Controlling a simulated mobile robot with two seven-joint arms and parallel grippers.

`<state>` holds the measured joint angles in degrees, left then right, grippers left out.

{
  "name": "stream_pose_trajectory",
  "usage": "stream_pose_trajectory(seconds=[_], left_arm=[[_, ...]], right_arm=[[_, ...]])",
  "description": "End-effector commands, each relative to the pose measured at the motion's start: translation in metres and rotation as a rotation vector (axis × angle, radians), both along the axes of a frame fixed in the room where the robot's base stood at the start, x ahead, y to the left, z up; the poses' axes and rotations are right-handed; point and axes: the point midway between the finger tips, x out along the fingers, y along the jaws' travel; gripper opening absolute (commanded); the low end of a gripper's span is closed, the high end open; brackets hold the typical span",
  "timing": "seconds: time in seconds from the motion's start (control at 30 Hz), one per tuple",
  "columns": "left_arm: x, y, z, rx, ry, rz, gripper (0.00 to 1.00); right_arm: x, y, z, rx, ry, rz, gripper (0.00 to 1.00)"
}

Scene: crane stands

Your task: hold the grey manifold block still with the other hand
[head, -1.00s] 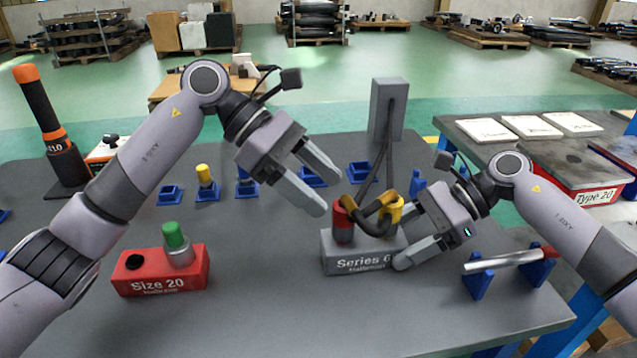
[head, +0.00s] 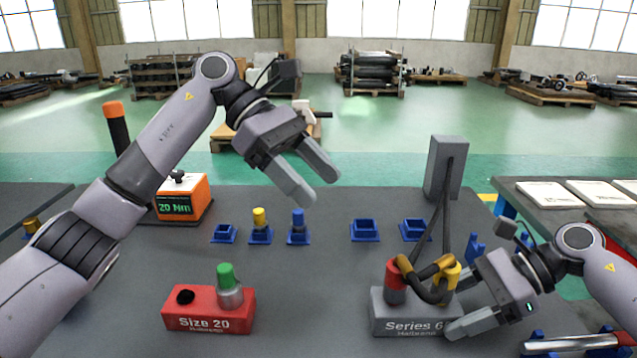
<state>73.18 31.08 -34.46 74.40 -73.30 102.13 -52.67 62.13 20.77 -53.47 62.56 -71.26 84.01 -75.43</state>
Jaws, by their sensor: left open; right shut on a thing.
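The grey manifold block (head: 382,314), marked "Series 6", stands on the dark table at the lower right. A red coupling (head: 395,284) and a yellow coupling (head: 450,272) sit on its top, with dark hoses bent between them.
A grey post (head: 446,165) stands behind the block, with hoses running down. A red "Size 20" block (head: 210,322) with a green-topped fitting stands at lower left. Small blue holders (head: 365,231) line the back. An orange "20 Nm" box (head: 181,197) is back left. The table's middle is clear.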

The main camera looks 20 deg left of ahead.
Motion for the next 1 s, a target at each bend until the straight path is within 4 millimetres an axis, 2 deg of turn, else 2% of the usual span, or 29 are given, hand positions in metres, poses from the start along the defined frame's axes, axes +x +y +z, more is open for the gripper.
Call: stream_pose_trajectory(seconds=[0.07, 0.1, 0.2, 0.57, 0.67, 1.0], left_arm=[[0.0, 0.0, 0.0, 0.0, 0.0, 0.0, 0.65], [0.0, 0.0, 0.0, 0.0, 0.0, 0.0, 0.65], [0.0, 0.0, 0.0, 0.0, 0.0, 0.0, 0.65], [0.0, -0.001, 0.0, 0.0, 0.0, 0.0, 0.65], [0.0, -0.001, 0.0, 0.0, 0.0, 0.0, 0.65], [0.0, -0.001, 0.0, 0.0, 0.0, 0.0, 0.65]], right_arm=[[0.0, 0.0, 0.001, 0.003, -0.002, 0.0, 0.27], [0.0, 0.0, 0.001, 0.003, -0.002, 0.0, 0.71], [0.0, 0.0, 0.001, 0.002, -0.001, 0.0, 0.98], [0.002, -0.004, 0.003, 0.0, -0.001, -0.002, 0.98], [0.006, -0.015, 0.011, -0.001, -0.003, -0.003, 0.98], [0.023, -0.07, 0.051, 0.001, -0.003, -0.005, 0.98]])
